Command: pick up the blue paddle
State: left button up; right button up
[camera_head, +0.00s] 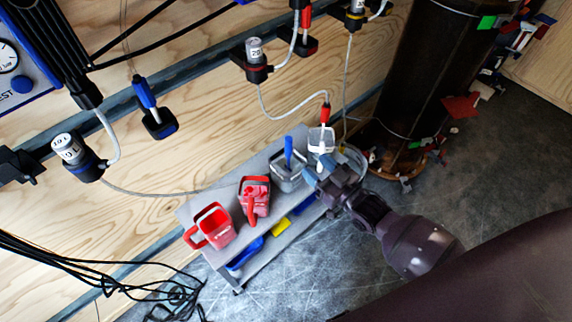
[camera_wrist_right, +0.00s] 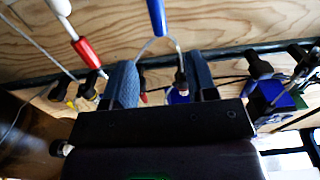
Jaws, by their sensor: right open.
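A blue paddle handle (camera_head: 288,146) stands upright out of a grey, clear-sided container (camera_head: 291,178) on the bench; its lower end is hard to make out. My right gripper (camera_head: 318,168) is open, just to the right of this container and apart from the handle. In the right wrist view, the two blue-grey fingers (camera_wrist_right: 161,82) are spread with nothing held between them. My left gripper is not in view.
A grey bench (camera_head: 190,208) carries two red containers, one open (camera_head: 214,226) and one with a red handle (camera_head: 256,198). A red-and-white tool (camera_head: 325,114) is close to my right gripper. A dark cylinder (camera_head: 425,70) stands at right. Cables (camera_head: 150,280) lie at lower left.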

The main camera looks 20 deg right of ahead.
aim_at(291, 147)
jog(key=b+x, duration=0.1)
jog(key=x, duration=0.4)
jog(key=shift+w+a+f, duration=0.1)
jog(key=shift+w, duration=0.25)
jog(key=x, duration=0.1)
jog(key=b+x, duration=0.1)
jog(key=x, duration=0.2)
jog(key=shift+w+f+b, duration=0.15)
jog(key=shift+f+b, duration=0.15)
jog(key=shift+f, duration=0.1)
jog(key=shift+w+a+r, duration=0.2)
jog(key=shift+w, duration=0.25)
jog(key=shift+c, duration=0.3)
grip_shut()
